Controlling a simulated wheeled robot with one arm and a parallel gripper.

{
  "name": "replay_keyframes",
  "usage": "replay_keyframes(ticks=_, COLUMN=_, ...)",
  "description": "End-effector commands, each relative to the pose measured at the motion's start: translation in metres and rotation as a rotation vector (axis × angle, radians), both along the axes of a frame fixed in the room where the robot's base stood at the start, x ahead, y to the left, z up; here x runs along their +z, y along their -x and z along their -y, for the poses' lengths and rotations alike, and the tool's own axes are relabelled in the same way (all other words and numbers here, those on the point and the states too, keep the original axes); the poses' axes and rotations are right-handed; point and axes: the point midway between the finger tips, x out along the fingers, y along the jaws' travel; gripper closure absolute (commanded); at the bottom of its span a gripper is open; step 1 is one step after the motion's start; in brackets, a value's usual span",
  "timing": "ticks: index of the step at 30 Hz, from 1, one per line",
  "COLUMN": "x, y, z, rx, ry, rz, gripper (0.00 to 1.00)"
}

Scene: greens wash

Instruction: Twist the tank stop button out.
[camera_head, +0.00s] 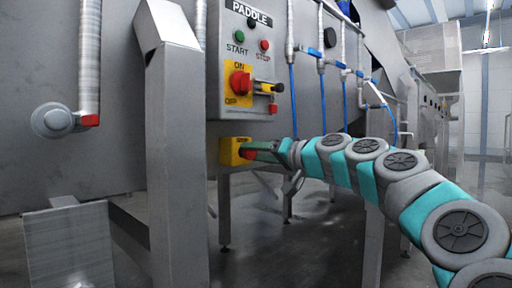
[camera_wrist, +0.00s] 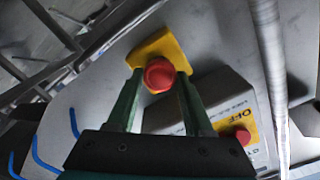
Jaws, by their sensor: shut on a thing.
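The tank stop button (camera_wrist: 159,75) is a round red mushroom head on a yellow box (camera_wrist: 176,50), seen face-on in the wrist view. In the head view the yellow box (camera_head: 228,153) sits on the steel wall below the control panel, and its red button is mostly hidden by my fingers. My gripper (camera_head: 254,151) reaches in from the right. In the wrist view its two green fingers (camera_wrist: 160,78) lie on either side of the red head and are shut on it. Whether the button is pressed in or out cannot be told.
A grey PADDLE panel (camera_head: 218,70) with start and stop buttons and a red-yellow ON/OFF switch (camera_head: 240,84) is just above. A steel post (camera_head: 174,170) stands to the left. Blue hoses (camera_head: 294,98) hang above my arm.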

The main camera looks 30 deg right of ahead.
Motion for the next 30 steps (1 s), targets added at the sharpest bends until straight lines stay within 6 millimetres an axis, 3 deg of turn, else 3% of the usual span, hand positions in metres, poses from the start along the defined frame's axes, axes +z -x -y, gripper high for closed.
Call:
replay_keyframes(ticks=12, x=0.002, y=0.0, z=0.0, rx=-0.001, ry=-0.187, rz=-0.066, gripper=1.0)
replay_keyframes(ticks=28, x=0.0008, y=-0.0003, z=0.0007, rx=-0.002, ry=-0.212, rz=-0.075, gripper=1.0)
replay_keyframes(ticks=29, x=0.0008, y=-0.0003, z=0.0007, rx=-0.002, ry=-0.212, rz=-0.075, gripper=0.48)
replay_keyframes(ticks=30, x=0.0007, y=-0.0003, z=0.0008, rx=-0.002, ry=-0.212, rz=-0.075, gripper=0.43)
